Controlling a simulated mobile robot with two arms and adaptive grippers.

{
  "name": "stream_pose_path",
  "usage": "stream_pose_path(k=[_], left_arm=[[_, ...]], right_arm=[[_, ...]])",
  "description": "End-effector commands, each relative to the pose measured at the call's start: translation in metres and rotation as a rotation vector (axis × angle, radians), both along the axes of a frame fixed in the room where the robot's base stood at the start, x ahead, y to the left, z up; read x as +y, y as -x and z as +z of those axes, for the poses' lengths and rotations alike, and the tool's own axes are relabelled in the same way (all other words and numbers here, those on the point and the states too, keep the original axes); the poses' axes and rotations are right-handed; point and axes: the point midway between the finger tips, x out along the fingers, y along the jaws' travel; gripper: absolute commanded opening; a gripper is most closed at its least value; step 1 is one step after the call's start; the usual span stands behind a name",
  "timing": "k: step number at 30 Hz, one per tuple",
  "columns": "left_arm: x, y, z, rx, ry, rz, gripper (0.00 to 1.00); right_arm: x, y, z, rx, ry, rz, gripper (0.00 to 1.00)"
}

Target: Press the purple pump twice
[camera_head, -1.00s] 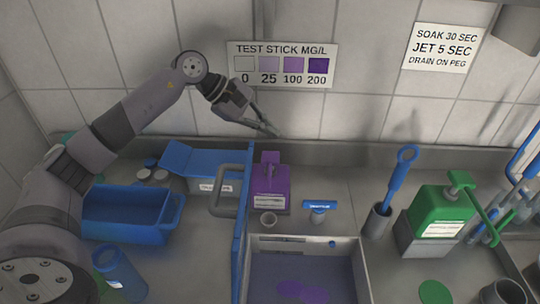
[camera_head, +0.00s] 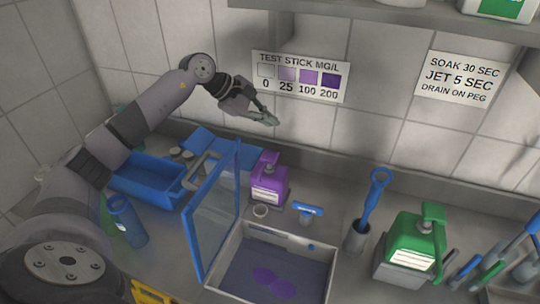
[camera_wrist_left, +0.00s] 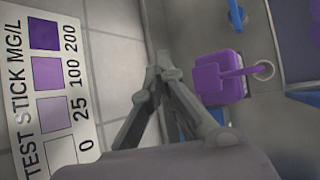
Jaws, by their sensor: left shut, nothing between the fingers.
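The purple pump (camera_head: 268,182) is a purple bottle with a pump head and a white label, standing on the counter at the back, behind the sink basin. In the left wrist view the purple pump (camera_wrist_left: 212,82) is seen from above, with its nozzle pointing right over a small round ring. My left gripper (camera_head: 272,119) is shut and empty, in the air above the purple pump and close to the wall. It is apart from the pump. Its fingers (camera_wrist_left: 190,118) show beside the pump in the left wrist view. My right gripper is not in view.
A blue-framed clear panel (camera_head: 198,222) stands left of the basin (camera_head: 325,262). A blue tray (camera_head: 150,182) is further left. A blue-handled tool (camera_head: 370,200) and a green pump bottle (camera_head: 412,243) stand to the right. A test-stick chart (camera_head: 300,77) is on the wall.

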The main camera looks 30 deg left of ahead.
Motion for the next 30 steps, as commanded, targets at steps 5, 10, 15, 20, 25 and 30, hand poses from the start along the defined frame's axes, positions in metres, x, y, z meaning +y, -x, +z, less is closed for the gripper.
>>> stream_pose_path(k=[5, 10, 15, 20, 25, 30], left_arm=[[0.000, 0.000, -0.001, 0.000, 0.000, -0.002, 0.00], [-0.001, 0.000, -0.010, 0.001, 0.000, -0.002, 0.00], [-0.001, 0.000, -0.029, 0.001, 0.000, -0.002, 0.00], [-0.001, 0.000, -0.052, 0.001, 0.001, -0.002, 0.00], [-0.001, 0.000, -0.078, -0.001, 0.001, -0.002, 0.00], [-0.001, 0.000, -0.088, -0.002, 0.001, -0.002, 0.00]], right_arm=[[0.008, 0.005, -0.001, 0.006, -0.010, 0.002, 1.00], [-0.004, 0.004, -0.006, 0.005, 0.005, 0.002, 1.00], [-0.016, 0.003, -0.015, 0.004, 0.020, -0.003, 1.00], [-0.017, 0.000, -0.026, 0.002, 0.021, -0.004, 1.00], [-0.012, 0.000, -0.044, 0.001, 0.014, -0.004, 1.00], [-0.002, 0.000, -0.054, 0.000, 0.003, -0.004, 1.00]])
